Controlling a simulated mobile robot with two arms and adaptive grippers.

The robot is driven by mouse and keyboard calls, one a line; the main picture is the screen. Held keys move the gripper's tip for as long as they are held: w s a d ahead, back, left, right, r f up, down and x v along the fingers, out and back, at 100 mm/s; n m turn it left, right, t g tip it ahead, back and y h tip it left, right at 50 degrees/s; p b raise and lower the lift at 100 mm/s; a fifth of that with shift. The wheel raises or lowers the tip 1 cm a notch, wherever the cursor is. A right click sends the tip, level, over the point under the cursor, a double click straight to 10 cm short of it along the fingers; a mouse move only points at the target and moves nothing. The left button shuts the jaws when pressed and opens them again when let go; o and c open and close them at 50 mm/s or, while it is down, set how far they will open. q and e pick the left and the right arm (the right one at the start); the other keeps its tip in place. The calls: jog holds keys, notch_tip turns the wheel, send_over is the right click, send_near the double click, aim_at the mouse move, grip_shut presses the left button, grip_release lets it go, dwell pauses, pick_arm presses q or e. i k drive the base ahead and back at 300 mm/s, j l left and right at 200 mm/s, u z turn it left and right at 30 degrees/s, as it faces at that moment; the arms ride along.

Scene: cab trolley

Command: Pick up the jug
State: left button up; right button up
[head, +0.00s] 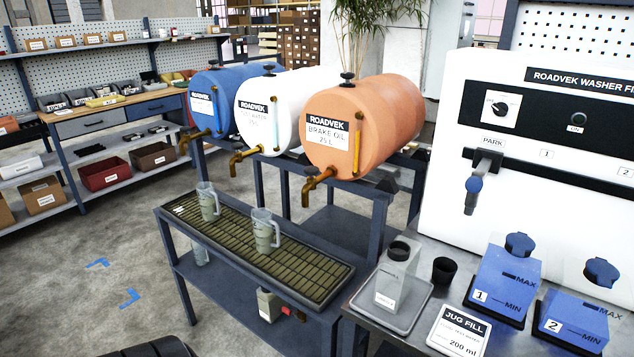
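Two grey, see-through jugs with handles stand upright on a slatted drip tray (310,285) on a dark trolley. The first jug (208,203) is toward the back left of the tray, near the brass tap of the white drum. The second jug (264,232) is nearer the middle, in front of the orange drum. The picture does not show which one the task means. Neither of my grippers is in the head view.
Blue, white and orange drums (365,125) with brass taps lie behind the tray. A white machine (560,130) stands behind. Floor at left is open.

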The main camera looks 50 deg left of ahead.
aim_at(263, 223)
jog(key=u, duration=1.95)
